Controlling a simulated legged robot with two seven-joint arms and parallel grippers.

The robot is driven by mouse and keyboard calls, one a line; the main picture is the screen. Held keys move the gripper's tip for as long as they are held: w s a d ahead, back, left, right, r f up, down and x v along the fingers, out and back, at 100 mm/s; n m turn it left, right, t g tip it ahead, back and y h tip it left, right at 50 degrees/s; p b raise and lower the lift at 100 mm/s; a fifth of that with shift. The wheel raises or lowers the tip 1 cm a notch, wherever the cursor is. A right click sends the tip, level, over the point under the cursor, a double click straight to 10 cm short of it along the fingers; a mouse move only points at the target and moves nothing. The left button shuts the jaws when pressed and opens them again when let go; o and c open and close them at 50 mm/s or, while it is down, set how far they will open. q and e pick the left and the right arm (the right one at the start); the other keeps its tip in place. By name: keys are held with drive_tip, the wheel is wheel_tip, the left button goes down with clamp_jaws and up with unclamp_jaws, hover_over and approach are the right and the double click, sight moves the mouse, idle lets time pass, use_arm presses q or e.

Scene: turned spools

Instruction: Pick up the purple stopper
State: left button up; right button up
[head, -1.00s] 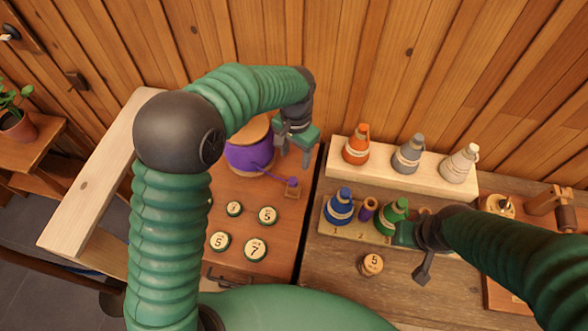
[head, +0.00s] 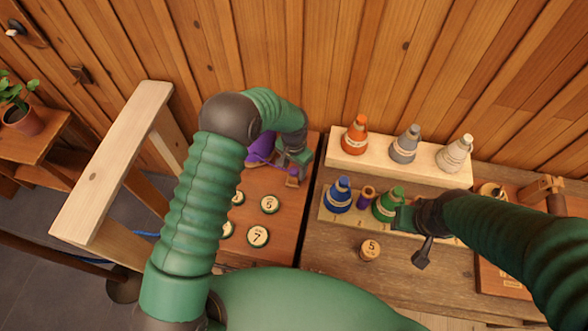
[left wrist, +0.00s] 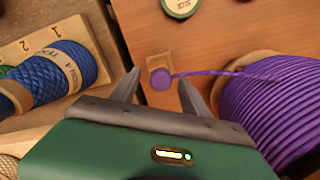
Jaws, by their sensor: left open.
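The purple stopper (left wrist: 160,78) is a small round purple knob at a wooden block (left wrist: 162,66). A purple cord runs from it to the large purple spool (left wrist: 275,105). In the head view the spool (head: 261,150) is partly hidden behind my left arm, and the stopper (head: 294,171) shows small below my gripper. My left gripper (left wrist: 157,84) is open and empty; in the left wrist view its fingertips lie on either side of the stopper. Whether they touch it I cannot tell. My right gripper (head: 412,232) is beside the green spool (head: 388,204); its jaws are unclear.
Several numbered discs (head: 258,237) lie on the left tabletop. On the right table, a low rack holds a blue spool (head: 338,195) and a small purple piece (head: 367,194). Orange, grey and cream spools stand on a pale shelf (head: 345,162) behind. A wooden wall closes the back.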

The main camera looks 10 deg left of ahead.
use_arm(q)
drive_tip(key=shift+w+f, duration=0.15)
drive_tip(key=shift+f, duration=0.05)
drive_tip(key=shift+c, duration=0.5)
clamp_jaws()
drive_tip(key=shift+r, duration=0.15)
